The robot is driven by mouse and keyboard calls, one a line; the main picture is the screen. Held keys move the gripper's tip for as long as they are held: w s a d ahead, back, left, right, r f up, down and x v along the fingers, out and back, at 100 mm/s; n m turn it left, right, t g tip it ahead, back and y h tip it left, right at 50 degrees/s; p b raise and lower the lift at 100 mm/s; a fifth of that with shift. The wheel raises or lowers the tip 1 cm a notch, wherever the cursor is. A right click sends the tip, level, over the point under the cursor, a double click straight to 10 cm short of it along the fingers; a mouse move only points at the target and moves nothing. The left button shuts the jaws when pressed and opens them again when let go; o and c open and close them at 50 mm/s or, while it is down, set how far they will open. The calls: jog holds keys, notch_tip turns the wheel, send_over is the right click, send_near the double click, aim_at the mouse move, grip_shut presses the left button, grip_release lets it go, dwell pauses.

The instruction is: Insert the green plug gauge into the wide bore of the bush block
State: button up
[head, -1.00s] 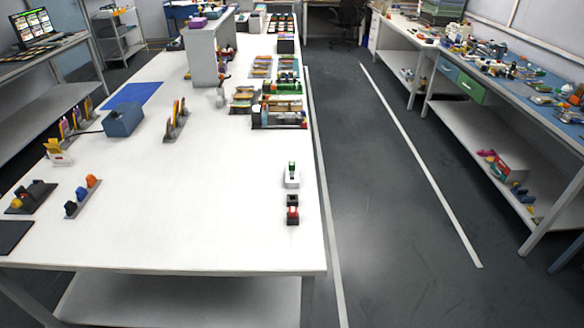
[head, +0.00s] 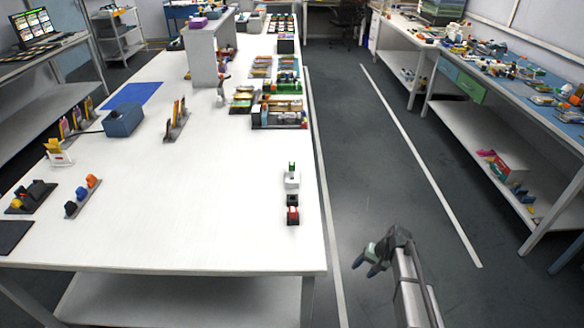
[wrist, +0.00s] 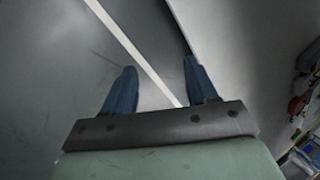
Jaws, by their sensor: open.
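A small green plug gauge (head: 292,167) stands upright in a white holder (head: 292,182) near the table's right edge in the head view. Just in front of it is a small dark and red block (head: 292,214), which may be the bush block; its bores are too small to make out. My gripper (head: 366,262) is off the table's right side, over the floor, apart from both. In the wrist view my gripper's two blue fingers (wrist: 155,90) are spread with nothing between them.
The white table (head: 190,220) has clear room left of the plug gauge. Trays of parts (head: 280,115) stand farther back along its right edge. A blue box (head: 123,120) and several small racks are at the left. A side bench (head: 520,95) stands right.

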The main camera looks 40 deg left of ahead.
jog(key=w+a+r+m+g+y, duration=0.1)
jog(key=w+a+r+y, duration=0.15)
jog(key=a+r, duration=0.5)
jog(key=w+a+r+m+g+y, duration=0.1)
jog(key=w+a+r, duration=0.3)
jog(key=a, duration=0.6)
jog(key=m+g+y, duration=0.6)
jog(key=m+g, duration=0.2)
jog(key=m, duration=0.4)
send_near(292, 163)
jog(key=x, duration=1)
grip_shut()
